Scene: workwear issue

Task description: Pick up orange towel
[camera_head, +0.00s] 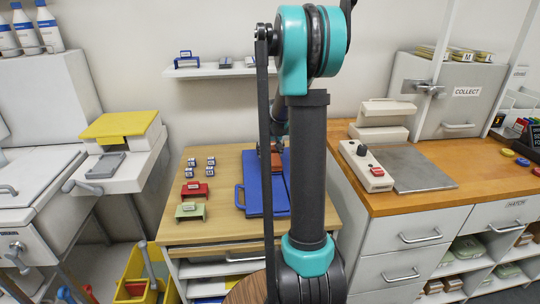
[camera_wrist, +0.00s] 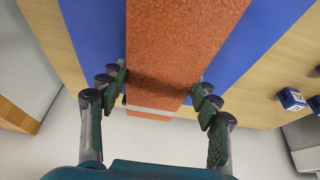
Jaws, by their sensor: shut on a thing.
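The orange towel (camera_wrist: 185,38) fills the middle of the wrist view, a flat-sided orange block with a pale stripe at its near end. My gripper (camera_wrist: 160,84) has a finger on each side of it and is shut on it. In the head view a small part of the towel (camera_head: 276,160) shows beside my arm, over the blue board (camera_head: 252,205) on the wooden table. My arm hides most of the gripper there. I cannot tell whether the towel still touches the board.
Small blue-and-white blocks (camera_head: 210,161), a red stand (camera_head: 195,190) and a green stand (camera_head: 190,211) sit left on the wooden table (camera_head: 230,232). A counter (camera_head: 435,203) with a grey plate and a control box (camera_head: 366,166) stands right. A yellow bin (camera_head: 135,268) is at lower left.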

